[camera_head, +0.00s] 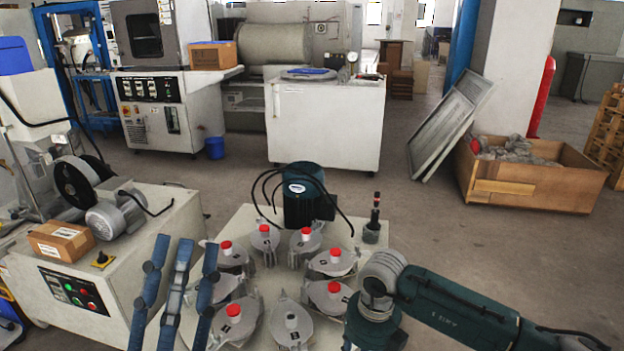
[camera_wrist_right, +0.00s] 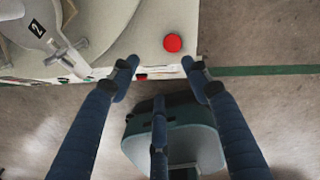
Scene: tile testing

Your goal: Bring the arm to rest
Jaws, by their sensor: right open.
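My left gripper (camera_head: 184,245) shows at the bottom left in the head view. Its blue fingers point up and stand apart, with nothing between them. My right arm (camera_head: 450,306) reaches in from the right, and its wrist is at the right edge of the round machine. The right gripper's fingers are mostly hidden in the head view. In the right wrist view, the right gripper (camera_wrist_right: 160,75) is open and empty. Its fingers are spread above the edge of the machine's top, beside a red button (camera_wrist_right: 173,43).
The pale machine (camera_head: 262,318) carries a ring of several grey clamps with red caps. A dark green motor (camera_head: 304,195) stands at its back. A control cabinet (camera_head: 100,285) with a cardboard box (camera_head: 60,241) is on the left. Open floor (camera_head: 430,215) lies at the right.

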